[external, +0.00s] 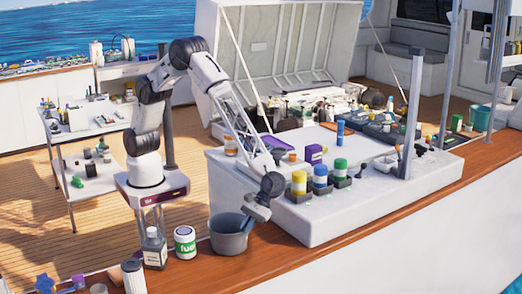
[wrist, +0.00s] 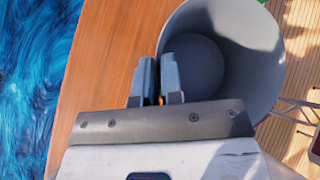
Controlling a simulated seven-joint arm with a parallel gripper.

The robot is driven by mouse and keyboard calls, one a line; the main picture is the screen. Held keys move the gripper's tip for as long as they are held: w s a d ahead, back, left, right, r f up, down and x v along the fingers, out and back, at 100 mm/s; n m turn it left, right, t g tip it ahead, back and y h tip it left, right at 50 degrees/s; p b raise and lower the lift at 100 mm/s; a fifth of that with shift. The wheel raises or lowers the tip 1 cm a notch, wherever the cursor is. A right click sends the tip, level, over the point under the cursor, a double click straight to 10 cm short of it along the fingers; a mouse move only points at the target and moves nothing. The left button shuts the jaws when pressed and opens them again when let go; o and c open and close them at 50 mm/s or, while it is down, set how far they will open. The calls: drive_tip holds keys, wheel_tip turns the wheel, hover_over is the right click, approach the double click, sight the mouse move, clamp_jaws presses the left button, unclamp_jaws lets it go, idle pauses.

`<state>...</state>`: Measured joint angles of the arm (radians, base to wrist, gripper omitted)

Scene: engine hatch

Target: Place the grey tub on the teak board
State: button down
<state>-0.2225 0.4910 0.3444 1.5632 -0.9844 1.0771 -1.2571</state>
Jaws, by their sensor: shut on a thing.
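The grey tub (external: 229,243) is upright at the teak board (external: 300,236), the long brown-orange wooden strip along the boat's side. My gripper (external: 250,218) reaches down to the tub's right rim. In the wrist view the gripper (wrist: 157,85) is shut on the rim of the tub (wrist: 262,40), one finger inside the wall and one outside. The tub looks empty. In that view the teak board (wrist: 110,60) lies left of the tub, and the deck shows to its right. I cannot tell whether the tub's base touches the board.
The white hatch block (external: 330,215) with several coloured jars is to the right. Bare board extends along the block's front.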

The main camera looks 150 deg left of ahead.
drive_tip(key=shift+f, duration=0.1)
idle(0.3)
drive_tip(key=c, duration=1.3)
unclamp_jaws()
drive_tip(key=shift+o, duration=0.2)
drive_tip(key=v, duration=1.2)
